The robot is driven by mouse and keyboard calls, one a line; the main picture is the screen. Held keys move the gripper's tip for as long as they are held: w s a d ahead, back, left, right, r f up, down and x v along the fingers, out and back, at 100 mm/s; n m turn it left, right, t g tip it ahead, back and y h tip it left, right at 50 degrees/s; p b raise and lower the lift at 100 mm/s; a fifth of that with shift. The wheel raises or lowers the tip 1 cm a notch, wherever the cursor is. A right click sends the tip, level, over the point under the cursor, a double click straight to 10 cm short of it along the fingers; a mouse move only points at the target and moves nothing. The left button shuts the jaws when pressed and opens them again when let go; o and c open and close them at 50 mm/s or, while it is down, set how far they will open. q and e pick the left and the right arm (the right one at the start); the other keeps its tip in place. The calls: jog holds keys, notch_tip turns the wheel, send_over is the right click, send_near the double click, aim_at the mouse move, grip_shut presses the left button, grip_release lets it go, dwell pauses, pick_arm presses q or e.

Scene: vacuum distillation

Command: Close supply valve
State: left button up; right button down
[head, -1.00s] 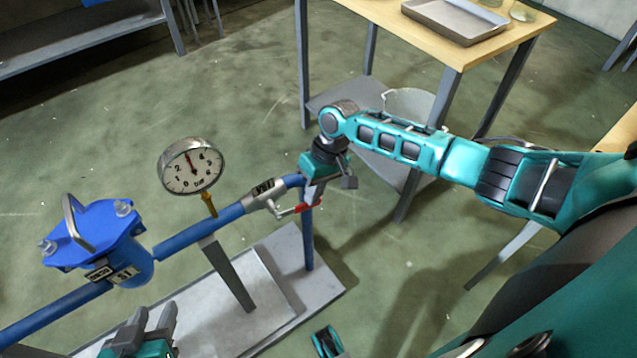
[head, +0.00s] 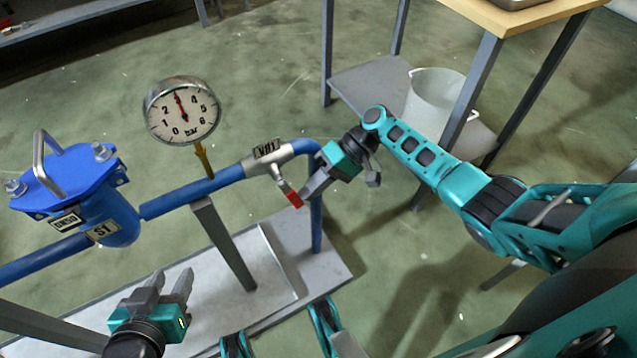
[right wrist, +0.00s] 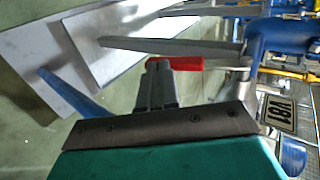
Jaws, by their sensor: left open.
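The supply valve (head: 270,158) sits in the blue pipe (head: 195,193), with a tag above it. Its red-gripped lever (head: 291,196) points down and right, across the pipe. My right gripper (head: 307,196) is at the lever's red end from the right, its fingers close together. In the right wrist view the red grip (right wrist: 177,62) lies right at the fingertips (right wrist: 158,68); it appears to touch them, not to be held between them. My left gripper (head: 170,280) is open and empty, low at the left above the grey base plate.
A round pressure gauge (head: 182,110) stands on the pipe left of the valve. A blue lidded vessel (head: 75,195) is further left. A wooden-topped table (head: 505,18) stands behind, with a white bucket (head: 435,98) on its lower shelf. A grey post (head: 225,245) supports the pipe.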

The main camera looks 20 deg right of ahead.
jog(key=shift+x, duration=1.45)
jog(key=shift+s+a+f, duration=0.1)
